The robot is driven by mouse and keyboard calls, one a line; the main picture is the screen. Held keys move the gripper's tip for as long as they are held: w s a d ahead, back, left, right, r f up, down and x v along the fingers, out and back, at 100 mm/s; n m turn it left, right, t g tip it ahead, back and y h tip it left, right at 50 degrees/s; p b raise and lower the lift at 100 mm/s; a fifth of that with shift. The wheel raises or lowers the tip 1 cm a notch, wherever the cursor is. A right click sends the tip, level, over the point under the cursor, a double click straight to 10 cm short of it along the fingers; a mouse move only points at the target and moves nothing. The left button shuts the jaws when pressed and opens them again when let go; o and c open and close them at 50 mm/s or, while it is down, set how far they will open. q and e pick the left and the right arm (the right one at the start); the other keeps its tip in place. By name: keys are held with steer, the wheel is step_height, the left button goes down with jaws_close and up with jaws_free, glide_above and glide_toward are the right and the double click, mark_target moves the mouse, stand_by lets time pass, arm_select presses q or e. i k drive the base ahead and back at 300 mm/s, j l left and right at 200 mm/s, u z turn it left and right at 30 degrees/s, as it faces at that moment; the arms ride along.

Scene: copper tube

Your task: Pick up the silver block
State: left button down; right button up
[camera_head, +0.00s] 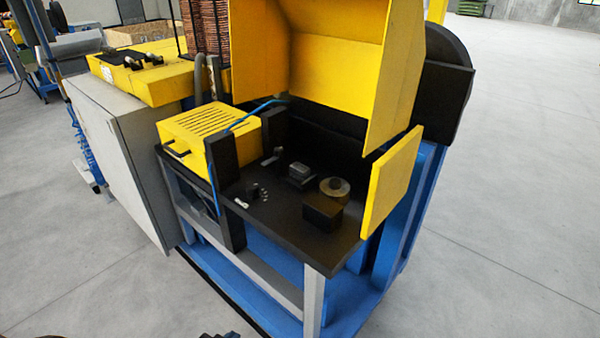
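The silver block (300,173) is a small grey metal piece on the dark top of the machine table (288,215). It sits toward the back, beside a round brassy ring (334,188) and behind a black block (322,211). No gripper shows clearly. Small dark shapes at the bottom edge are cut off, and I cannot tell what they are. Nothing is seen touching the silver block.
A raised yellow hood (335,70) overhangs the back of the table. A yellow side panel (392,180) bounds its right end. A yellow slotted box (208,135) and dark uprights stand at left. Small metal parts (254,193) lie near the front. Open floor (500,250) is at right.

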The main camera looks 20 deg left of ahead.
mark_target(301, 171)
steer(key=j, duration=0.4)
steer(key=i+j+u, duration=0.1)
steer(key=j, duration=0.35)
steer(key=i+j, duration=0.1)
steer(key=j, duration=0.3)
steer(key=i+j, duration=0.1)
steer(key=j, duration=0.35)
steer(key=u, duration=0.05)
